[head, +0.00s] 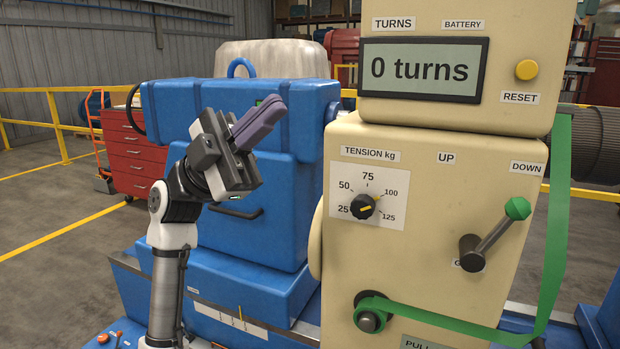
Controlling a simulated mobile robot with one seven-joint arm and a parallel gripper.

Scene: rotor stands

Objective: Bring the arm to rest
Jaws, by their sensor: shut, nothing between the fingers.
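My gripper (276,108) is raised in the left half of the head view, in front of a blue machine housing (245,165). Its two dark fingers are together with nothing between them and point up and to the right. My arm comes up from the bottom of the view and bends at the wrist. The gripper is apart from the cream machine (430,170) to its right.
The cream machine has a display (423,70) reading "0 turns", a tension dial (363,206), a green-knobbed lever (495,235), a yellow reset button (526,70) and a green strap (556,230). A red tool cabinet (135,155) and yellow railing (58,127) stand behind at left.

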